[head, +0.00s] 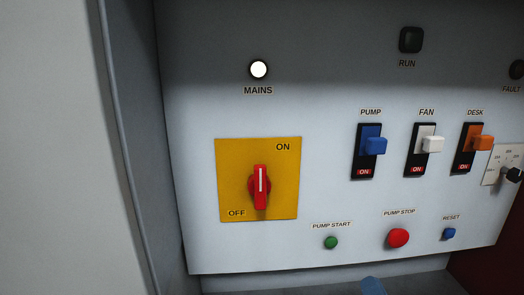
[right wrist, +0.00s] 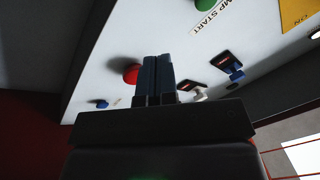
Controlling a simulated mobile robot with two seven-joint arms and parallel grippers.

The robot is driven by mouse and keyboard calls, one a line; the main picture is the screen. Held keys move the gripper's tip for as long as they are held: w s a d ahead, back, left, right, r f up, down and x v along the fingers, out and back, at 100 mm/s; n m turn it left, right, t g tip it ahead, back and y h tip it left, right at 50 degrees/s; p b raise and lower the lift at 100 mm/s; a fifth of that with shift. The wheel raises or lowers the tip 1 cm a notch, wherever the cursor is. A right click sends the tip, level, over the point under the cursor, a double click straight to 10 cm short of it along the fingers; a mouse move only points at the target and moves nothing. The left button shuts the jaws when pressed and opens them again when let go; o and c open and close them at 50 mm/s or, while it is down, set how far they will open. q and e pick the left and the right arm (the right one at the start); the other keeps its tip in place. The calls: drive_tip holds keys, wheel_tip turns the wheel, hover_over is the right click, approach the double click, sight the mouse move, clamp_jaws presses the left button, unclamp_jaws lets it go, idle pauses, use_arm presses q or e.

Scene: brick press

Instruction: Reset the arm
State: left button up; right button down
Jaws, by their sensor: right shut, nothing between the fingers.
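My right gripper shows in the right wrist view (right wrist: 158,60) with its two dark blue fingers together and nothing between them. In the head view only a blue tip of it (head: 373,286) shows at the bottom edge, below the panel. The fingers stand in front of the control panel (head: 320,190) and overlap the red pump stop button (right wrist: 131,74) in the wrist view; I cannot tell the gap, but in the head view they are apart from the buttons. My left gripper is not in view.
The panel carries a red rotary switch (head: 260,187) with its handle upright, a lit MAINS lamp (head: 258,69), and pump (head: 374,146), fan (head: 432,144) and desk (head: 480,142) switches. Below are green pump start (head: 330,243), red pump stop (head: 398,238) and blue reset (head: 449,233) buttons.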

drive_tip(key=s+d+f+n+g+h, duration=0.1)
drive_tip(key=s+f+n+g, duration=0.1)
drive_tip(key=s+f, duration=0.4)
drive_tip(key=s+d+f+n+g+h, duration=0.1)
drive_tip(key=s+d+f+n+g, duration=0.1)
drive_tip(key=s+f, duration=0.5)
drive_tip(key=s+d+f+n+g, duration=0.2)
drive_tip(key=s+f+g, duration=0.4)
drive_tip(key=f, duration=0.5)
drive_tip(key=shift+s+f+n+h, duration=0.15)
drive_tip(key=shift+s+n+h, duration=0.2)
drive_tip(key=shift+n, duration=0.35)
drive_tip(key=shift+w+a, duration=0.1)
